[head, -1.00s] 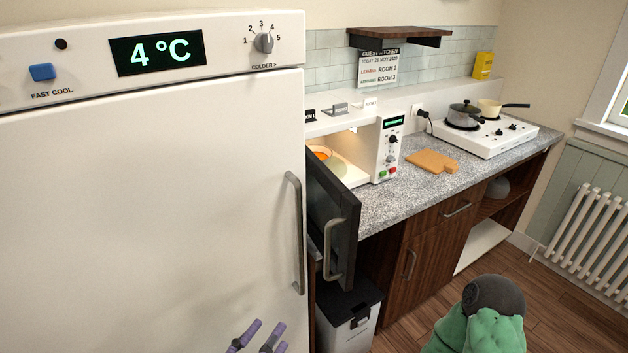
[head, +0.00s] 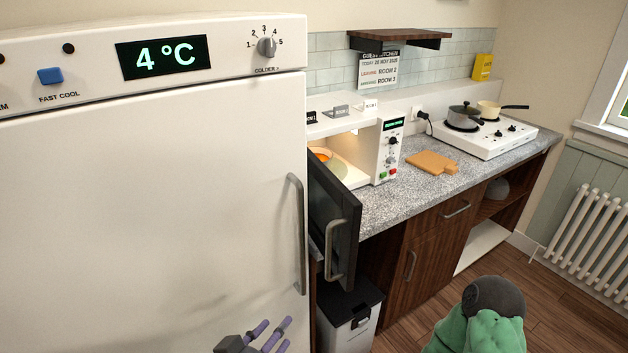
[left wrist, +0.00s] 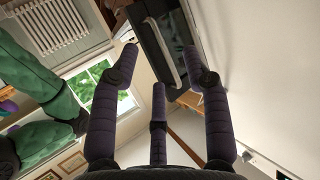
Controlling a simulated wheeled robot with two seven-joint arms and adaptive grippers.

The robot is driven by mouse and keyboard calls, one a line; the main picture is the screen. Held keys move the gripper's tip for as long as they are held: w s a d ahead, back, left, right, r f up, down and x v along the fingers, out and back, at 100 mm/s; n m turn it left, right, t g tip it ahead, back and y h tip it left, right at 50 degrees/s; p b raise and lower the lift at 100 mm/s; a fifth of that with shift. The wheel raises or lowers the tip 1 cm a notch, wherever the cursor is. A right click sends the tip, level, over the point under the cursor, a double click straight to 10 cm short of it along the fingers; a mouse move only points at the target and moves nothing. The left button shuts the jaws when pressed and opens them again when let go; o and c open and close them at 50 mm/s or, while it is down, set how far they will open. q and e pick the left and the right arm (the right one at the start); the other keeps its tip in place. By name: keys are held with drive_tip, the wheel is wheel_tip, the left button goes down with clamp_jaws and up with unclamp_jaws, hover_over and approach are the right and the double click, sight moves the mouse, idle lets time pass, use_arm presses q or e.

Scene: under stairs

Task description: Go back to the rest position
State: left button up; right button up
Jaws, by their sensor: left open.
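My left gripper (head: 270,335) shows at the bottom of the head view, in front of the lower part of the white fridge door. Its purple fingers are spread and empty. The left wrist view shows the same open fingers (left wrist: 158,85) with nothing between them. Beyond them are the dark microwave door (left wrist: 160,45) and a pale fridge surface. A green-covered arm part of mine shows at the bottom right of the head view; my right gripper's fingers are not visible there.
The fridge (head: 150,200) fills the left side, its door shut. The microwave door (head: 335,225) stands open beside it, with a bowl (head: 323,156) inside. A bin (head: 350,315) stands below. A counter (head: 400,200) carries a cutting board (head: 432,162) and hob (head: 485,137). Open floor lies right.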

use_arm(q)
drive_tip(key=w+a+f+n+g+y, duration=0.1)
drive_tip(key=f+g, duration=0.1)
drive_tip(key=f, duration=0.6)
drive_tip(key=w+a+f+n+g+y+p, duration=0.1)
drive_tip(key=w+f+g, duration=0.15)
drive_tip(key=f, duration=0.45)
drive_tip(key=a+f+n+g+y, duration=0.1)
drive_tip(key=f+g, duration=0.2)
drive_tip(key=f, duration=0.5)
drive_tip(key=s+f+n+g, duration=0.1)
drive_tip(key=s+f, duration=0.2)
drive_tip(key=f, duration=0.3)
drive_tip(key=s+f+n+g+h, duration=0.1)
drive_tip(key=s+f+g, duration=0.1)
drive_tip(key=s+f, duration=0.2)
drive_tip(key=s+f+n+g, duration=0.1)
drive_tip(key=s+f+g, duration=0.1)
drive_tip(key=f, duration=0.7)
drive_tip(key=shift+s+d+f+n+p, duration=0.25)
drive_tip(key=shift+s+n+p, duration=0.1)
drive_tip(key=shift+s, duration=0.35)
